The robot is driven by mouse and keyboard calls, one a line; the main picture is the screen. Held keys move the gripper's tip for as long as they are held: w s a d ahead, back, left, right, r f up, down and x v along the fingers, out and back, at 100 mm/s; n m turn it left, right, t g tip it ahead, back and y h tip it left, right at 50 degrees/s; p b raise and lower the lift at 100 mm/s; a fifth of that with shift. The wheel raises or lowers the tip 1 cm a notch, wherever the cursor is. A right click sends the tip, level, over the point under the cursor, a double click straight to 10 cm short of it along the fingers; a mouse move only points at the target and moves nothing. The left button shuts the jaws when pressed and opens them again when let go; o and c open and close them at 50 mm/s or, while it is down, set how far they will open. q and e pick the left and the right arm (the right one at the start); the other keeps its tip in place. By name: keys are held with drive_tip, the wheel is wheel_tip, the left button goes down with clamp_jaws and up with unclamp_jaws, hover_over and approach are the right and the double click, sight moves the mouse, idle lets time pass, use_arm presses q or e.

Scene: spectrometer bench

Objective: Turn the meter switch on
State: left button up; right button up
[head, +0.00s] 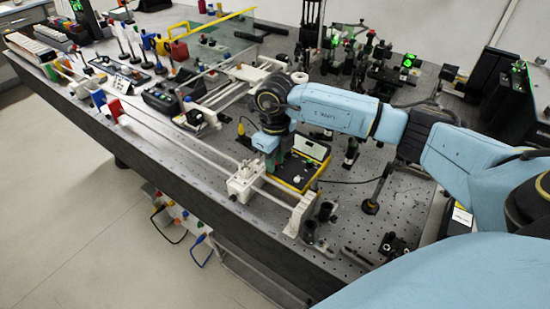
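The meter (312,150) appears to be the yellow-edged dark box with a pale display panel, on the perforated bench right of centre. Its switch is too small to make out. My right arm reaches in from the right, and my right gripper (270,152) points down at the left side of the meter. It overlaps the meter's left edge in the picture; I cannot tell whether it touches. Its fingertips are too small and hidden to show whether they are open. My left gripper is not in view.
A white rail with a white carriage block (245,182) runs along the bench's front, close to my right gripper. Dark post holders (325,212) stand in front of the meter. Optical mounts (408,62) with green lights crowd the back. Coloured stands fill the left.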

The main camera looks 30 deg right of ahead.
clamp_jaws()
drive_tip(key=shift+m, duration=0.4)
drive_tip(key=m, duration=0.2)
drive_tip(key=shift+m+p, duration=0.35)
drive_tip(key=shift+m, duration=0.05)
drive_tip(key=m+p, duration=0.1)
drive_tip(key=m, duration=0.2)
drive_tip(key=shift+r+m, duration=0.1)
drive_tip(key=shift+m, duration=0.3)
drive_tip(key=m+p, duration=0.2)
drive_tip(key=m, duration=0.4)
drive_tip(key=shift+m, duration=0.4)
